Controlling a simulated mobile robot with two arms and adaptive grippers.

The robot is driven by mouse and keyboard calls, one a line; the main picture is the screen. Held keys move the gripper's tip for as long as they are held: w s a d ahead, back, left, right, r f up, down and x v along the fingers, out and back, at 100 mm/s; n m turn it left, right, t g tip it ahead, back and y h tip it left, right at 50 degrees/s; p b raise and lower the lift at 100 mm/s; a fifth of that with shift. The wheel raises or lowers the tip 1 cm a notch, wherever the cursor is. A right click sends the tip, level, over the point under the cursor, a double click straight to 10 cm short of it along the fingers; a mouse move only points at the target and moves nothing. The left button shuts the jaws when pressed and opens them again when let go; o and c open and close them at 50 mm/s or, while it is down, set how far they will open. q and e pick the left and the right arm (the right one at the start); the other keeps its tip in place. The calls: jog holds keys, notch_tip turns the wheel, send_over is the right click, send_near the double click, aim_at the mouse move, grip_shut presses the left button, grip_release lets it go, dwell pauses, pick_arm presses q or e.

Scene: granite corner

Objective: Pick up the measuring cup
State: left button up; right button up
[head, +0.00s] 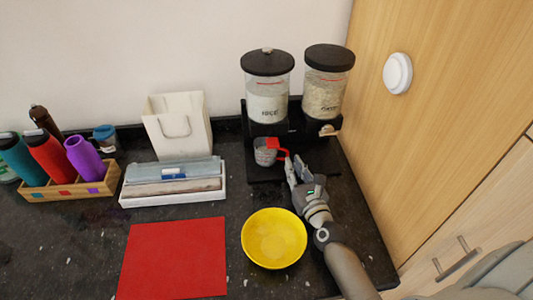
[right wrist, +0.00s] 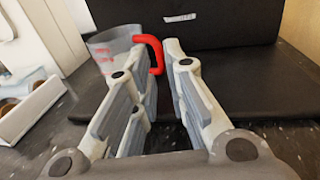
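The measuring cup (head: 265,152) is clear with a red handle and stands upright under the left dispenser. In the right wrist view the cup (right wrist: 108,49) is at the upper left, with red marks on its side. Its red handle (right wrist: 158,52) shows between the two fingertips. My right gripper (head: 293,168) is open, just right of the cup at the handle; the fingers (right wrist: 153,72) stand apart. I cannot tell whether either finger touches the handle. My left gripper is in neither view.
Two black-lidded dispensers (head: 268,95) stand on a black base behind the cup. A yellow bowl (head: 273,238) sits in front, near my right arm. A wooden wall bounds the right.

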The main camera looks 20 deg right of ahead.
aim_at(288, 152)
jog(key=shift+w+d+p, duration=0.15)
jog(key=shift+w+p, duration=0.1)
jog(key=shift+w, duration=1.2)
jog(key=shift+w+d+p, duration=0.1)
jog(key=shift+w+p, duration=0.15)
jog(key=shift+w, duration=1.2)
grip_shut()
jog(key=shift+r, duration=0.15)
jog(key=shift+r, duration=0.55)
notch_tip(288, 152, up, 2)
jog(key=shift+r+p, duration=0.15)
jog(key=shift+p, duration=0.25)
jog(key=s+d+b, duration=0.1)
jog(key=s, duration=0.4)
jog(key=s+d+b, duration=0.1)
jog(key=s+b, duration=0.1)
jog(key=s, duration=0.3)
jog(key=s+d+b, duration=0.1)
jog(key=s, duration=0.5)
jog(key=shift+s+d+f+b, duration=0.1)
jog(key=shift+d+f+b, duration=0.1)
jog(key=shift+d+b, duration=0.15)
jog(key=shift+s+d+r, duration=0.1)
jog(key=shift+s+r, duration=0.05)
jog(key=shift+s, duration=0.6)
